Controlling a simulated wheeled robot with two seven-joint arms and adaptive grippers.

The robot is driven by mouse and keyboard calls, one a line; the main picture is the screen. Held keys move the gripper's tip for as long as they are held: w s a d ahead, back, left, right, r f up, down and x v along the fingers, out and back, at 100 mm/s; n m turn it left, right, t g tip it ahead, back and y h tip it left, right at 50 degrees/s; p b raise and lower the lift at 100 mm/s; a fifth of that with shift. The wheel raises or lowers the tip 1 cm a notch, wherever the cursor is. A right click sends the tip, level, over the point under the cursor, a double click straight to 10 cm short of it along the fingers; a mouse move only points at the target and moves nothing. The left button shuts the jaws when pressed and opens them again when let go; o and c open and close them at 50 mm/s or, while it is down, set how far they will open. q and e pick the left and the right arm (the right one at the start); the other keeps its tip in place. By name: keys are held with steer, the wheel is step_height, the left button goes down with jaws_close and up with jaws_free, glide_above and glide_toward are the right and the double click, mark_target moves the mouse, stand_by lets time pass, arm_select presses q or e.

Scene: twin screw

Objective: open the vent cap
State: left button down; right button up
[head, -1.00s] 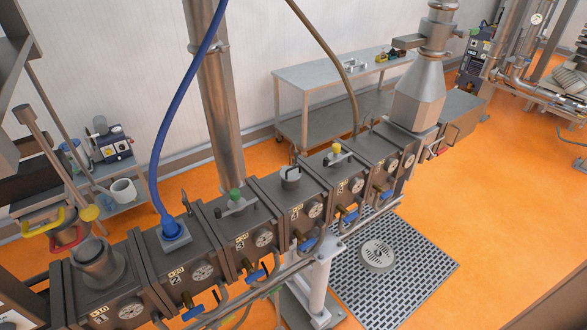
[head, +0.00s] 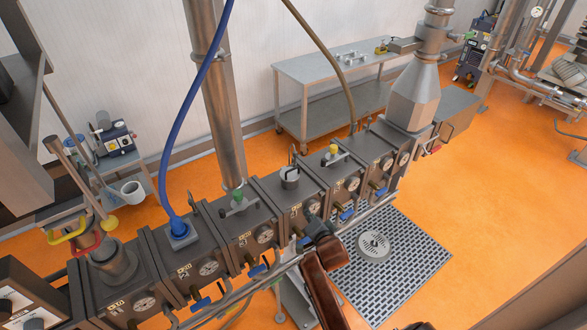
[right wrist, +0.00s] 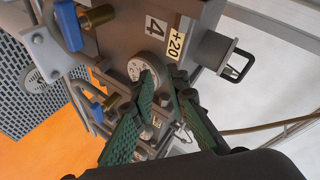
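My left gripper is not in view.
A green-knobbed cap (head: 237,198) and a yellow-knobbed cap (head: 333,151) sit on neighbouring blocks. The orange floor (head: 480,215) at right is open.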

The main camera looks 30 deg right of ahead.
mark_target(293, 169)
steer(key=w+r+m+t, duration=0.1)
steer(key=w+r+m, duration=0.1)
steer(key=w, duration=0.3)
steer(key=w+d+r+m+t+p, duration=0.1)
steer(key=w+r+m, duration=0.1)
steer(key=w+r, duration=0.2)
steer(key=w+d+r+m+t+h, duration=0.1)
steer(key=w+r+m, duration=0.1)
steer(key=w, duration=0.4)
steer(key=shift+r, duration=0.65)
steer(key=shift+p+x, duration=0.35)
steer(key=shift+x, duration=0.5)
steer(key=shift+s, duration=0.1)
jaws_close()
